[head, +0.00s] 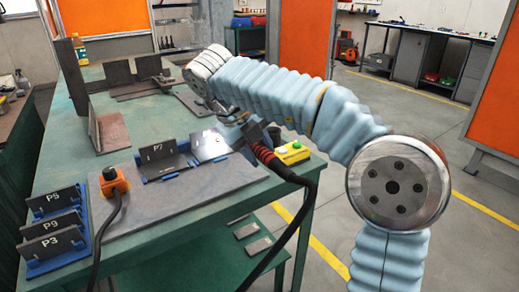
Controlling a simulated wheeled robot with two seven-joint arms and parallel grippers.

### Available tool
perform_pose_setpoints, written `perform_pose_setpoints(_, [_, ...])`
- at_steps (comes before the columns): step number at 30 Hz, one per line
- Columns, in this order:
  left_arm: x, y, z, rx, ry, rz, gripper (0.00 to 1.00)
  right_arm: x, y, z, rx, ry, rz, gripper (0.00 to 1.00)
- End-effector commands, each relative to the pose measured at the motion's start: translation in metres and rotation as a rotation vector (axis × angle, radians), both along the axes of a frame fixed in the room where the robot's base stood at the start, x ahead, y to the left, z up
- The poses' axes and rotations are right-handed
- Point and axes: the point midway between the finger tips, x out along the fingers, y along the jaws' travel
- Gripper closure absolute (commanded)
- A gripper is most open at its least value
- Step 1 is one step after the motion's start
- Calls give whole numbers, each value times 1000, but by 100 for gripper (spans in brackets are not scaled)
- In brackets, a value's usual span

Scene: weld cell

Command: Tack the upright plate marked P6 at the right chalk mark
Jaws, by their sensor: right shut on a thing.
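My right gripper (238,120) is shut on a welding torch with a red and black ribbed handle (264,154). A thick black cable runs from the torch down over the table's front edge. An upright plate (209,146) stands just left of the torch, with a bright glare on it. Its mark is not readable, so I cannot tell if it is P6. Left of it stands an upright dark plate marked P7 (156,157), in a blue holder on the base plate (180,194). The torch tip and any chalk mark are hidden or too small to tell. My left gripper is not in view.
A blue rack (66,262) at the front left holds plates marked P5, P9 and P3. An orange clamp (114,181) with a black cable sits on the base plate's left end. A yellow button box (293,153) stands right of the torch. Steel pieces occupy the table's back.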

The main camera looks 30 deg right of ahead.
Motion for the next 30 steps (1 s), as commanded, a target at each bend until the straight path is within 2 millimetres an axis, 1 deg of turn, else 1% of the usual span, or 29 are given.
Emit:
perform_pose_setpoints(17, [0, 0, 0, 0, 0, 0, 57, -2, 2, 2, 0, -2, 0, 98])
perform_pose_setpoints(24, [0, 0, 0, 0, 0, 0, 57, -24, 1, 28, 1, -5, 0, 98])
perform_pose_setpoints(27, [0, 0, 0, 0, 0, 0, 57, -31, 0, 35, 0, -4, 0, 98])
perform_pose_setpoints(30, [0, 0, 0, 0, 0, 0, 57, -34, 0, 39, 0, -2, 0, 98])
